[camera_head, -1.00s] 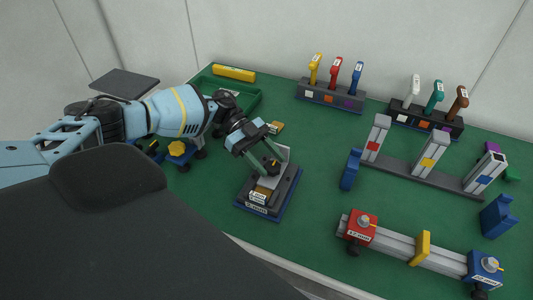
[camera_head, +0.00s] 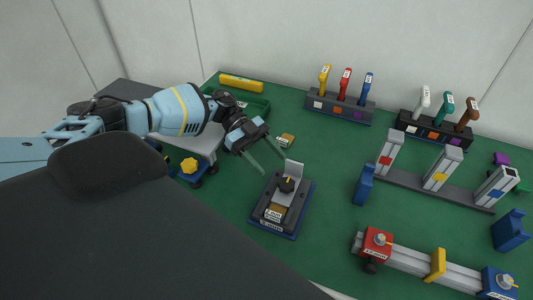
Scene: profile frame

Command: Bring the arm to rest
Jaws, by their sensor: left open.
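My left gripper (camera_head: 262,160) is open and empty, its two greenish fingers apart above the green table. It hangs just up and left of a dark fixture (camera_head: 268,214) with a grey upright plate and a black knob (camera_head: 286,184). I see a gap between the fingers and the fixture in the picture. My left arm (camera_head: 175,110) reaches in from the left. My right gripper is not in view.
The green table (camera_head: 325,185) has bare room around the fixture. Two racks of coloured handles (camera_head: 338,107) (camera_head: 430,131) stand at the back. A rail with grey posts (camera_head: 410,185) and a clamp rail (camera_head: 408,257) lie right.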

